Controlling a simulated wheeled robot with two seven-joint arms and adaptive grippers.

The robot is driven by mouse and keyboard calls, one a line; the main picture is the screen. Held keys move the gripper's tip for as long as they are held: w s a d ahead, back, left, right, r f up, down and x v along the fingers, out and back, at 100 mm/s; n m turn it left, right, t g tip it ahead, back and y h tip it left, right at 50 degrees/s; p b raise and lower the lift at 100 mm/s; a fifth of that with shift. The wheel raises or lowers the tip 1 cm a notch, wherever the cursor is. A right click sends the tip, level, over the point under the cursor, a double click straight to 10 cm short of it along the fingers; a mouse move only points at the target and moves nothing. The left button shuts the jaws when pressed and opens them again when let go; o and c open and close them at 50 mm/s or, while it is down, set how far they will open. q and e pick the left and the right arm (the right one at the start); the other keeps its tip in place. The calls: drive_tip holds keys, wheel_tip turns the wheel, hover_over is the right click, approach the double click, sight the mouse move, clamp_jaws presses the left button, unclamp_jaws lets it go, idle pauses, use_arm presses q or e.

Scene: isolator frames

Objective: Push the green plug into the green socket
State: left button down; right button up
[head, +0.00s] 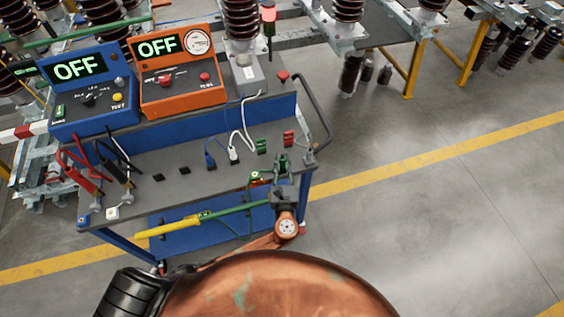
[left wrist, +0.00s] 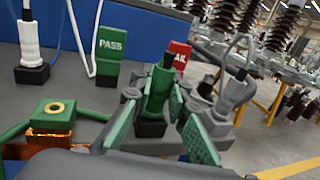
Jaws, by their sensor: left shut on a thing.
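My left gripper (head: 282,170) is over the right front part of the cart top. In the left wrist view its green-padded fingers (left wrist: 165,122) are shut on the green plug (left wrist: 158,88), which looks upright with a dark top. A black block shows below the plug; I cannot tell whether they touch. The green socket (left wrist: 52,110), with a gold ring around its hole and a copper-coloured base, is left of the gripper, apart from the plug. It also shows in the head view (head: 256,178). My right gripper is out of view.
A green PASS block (left wrist: 110,45) and a red block (left wrist: 180,52) stand behind the gripper. A white plug (head: 233,155) and a blue plug (head: 209,160) are to the left. Blue (head: 92,90) and orange (head: 177,75) testers read OFF. A yellow-green rod (head: 205,216) lies along the front.

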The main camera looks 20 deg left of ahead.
sight(282, 158)
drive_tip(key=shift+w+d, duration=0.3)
use_arm(q)
drive_tip(key=shift+r, duration=0.6)
wheel_tip(282, 158, up, 3)
drive_tip(key=shift+f+p, duration=0.2)
drive_tip(key=shift+p, duration=0.5)
drive_tip(key=s+a+r+p, duration=0.3)
drive_tip(key=s+a+r, duration=0.3)
drive_tip(key=s+r, duration=0.3)
drive_tip(key=s, duration=0.3)
drive_tip(key=shift+s+r, duration=0.15)
drive_tip(key=shift+s, duration=0.2)
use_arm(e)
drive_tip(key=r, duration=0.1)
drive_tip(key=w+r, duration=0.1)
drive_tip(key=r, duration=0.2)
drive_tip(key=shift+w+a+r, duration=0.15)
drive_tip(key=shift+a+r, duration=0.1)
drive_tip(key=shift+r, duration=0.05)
use_arm(q)
drive_tip(key=shift+a, duration=0.1)
